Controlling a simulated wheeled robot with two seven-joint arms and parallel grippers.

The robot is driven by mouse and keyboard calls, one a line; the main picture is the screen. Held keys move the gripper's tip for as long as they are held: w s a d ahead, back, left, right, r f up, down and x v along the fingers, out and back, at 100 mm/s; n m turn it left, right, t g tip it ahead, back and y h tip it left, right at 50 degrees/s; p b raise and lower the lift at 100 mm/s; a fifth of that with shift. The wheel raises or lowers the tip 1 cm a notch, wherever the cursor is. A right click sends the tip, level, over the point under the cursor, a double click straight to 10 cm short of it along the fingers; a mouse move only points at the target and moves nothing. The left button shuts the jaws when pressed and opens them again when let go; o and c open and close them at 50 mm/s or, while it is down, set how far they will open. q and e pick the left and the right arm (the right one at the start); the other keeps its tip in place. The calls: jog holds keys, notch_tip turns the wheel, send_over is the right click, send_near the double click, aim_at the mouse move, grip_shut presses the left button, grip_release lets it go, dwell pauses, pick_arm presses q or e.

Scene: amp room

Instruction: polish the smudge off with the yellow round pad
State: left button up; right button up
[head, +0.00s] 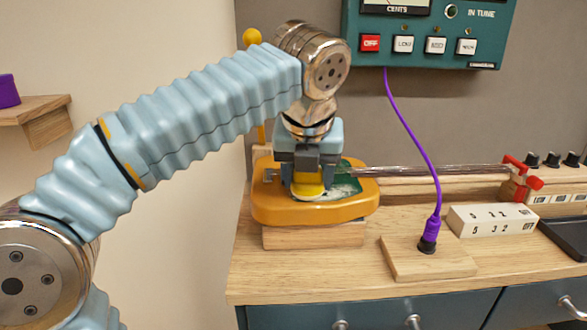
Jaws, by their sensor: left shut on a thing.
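My left gripper (307,184) points down at the orange body (270,206) on the wooden bench. It is shut on the yellow round pad (308,191), which shows only partly between and below the fingers. The pad is low over the dark green plate (352,174) set in the orange body, seemingly touching it. A whitish smudge (343,188) shows on the plate at the right of the pad. The gripper and pad hide part of the plate. My right gripper is not in view.
A metal rod (430,170) runs right from the orange body to a red clamp (522,175). A purple cable (412,127) drops from the teal tuner box (430,35) to a plug on a wooden block (400,260). A white numbered block (492,219) stands nearby.

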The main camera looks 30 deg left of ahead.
aim_at(288, 195)
pick_arm(q)
jog(key=shift+w+d+f, duration=0.1)
jog(key=shift+w+d, duration=0.3)
jog(key=shift+d, duration=0.3)
jog(key=shift+w+d, duration=0.45)
jog(key=shift+d, duration=0.2)
jog(key=shift+w+d+f, duration=0.1)
jog(key=shift+w+d, duration=0.3)
jog(key=shift+d, duration=0.3)
jog(key=shift+w+d+r, duration=0.1)
jog(key=shift+w+d, duration=0.45)
jog(key=shift+d, duration=0.3)
jog(key=shift+w+d, duration=0.5)
jog(key=shift+d, duration=0.3)
jog(key=shift+s+a, duration=0.2)
jog(key=shift+s+a+b, duration=0.15)
jog(key=shift+s+a, duration=0.5)
jog(key=shift+a, duration=0.45)
jog(key=shift+s+a+b, duration=0.1)
jog(key=shift+s+a, duration=0.55)
jog(key=shift+a, duration=0.45)
jog(key=shift+s+a+b, duration=0.15)
jog(key=shift+s+a, duration=0.5)
jog(key=shift+a, duration=0.45)
jog(key=shift+s+a, duration=0.55)
jog(key=shift+a, duration=0.25)
jog(key=shift+s+a, duration=0.5)
jog(key=shift+a, duration=0.3)
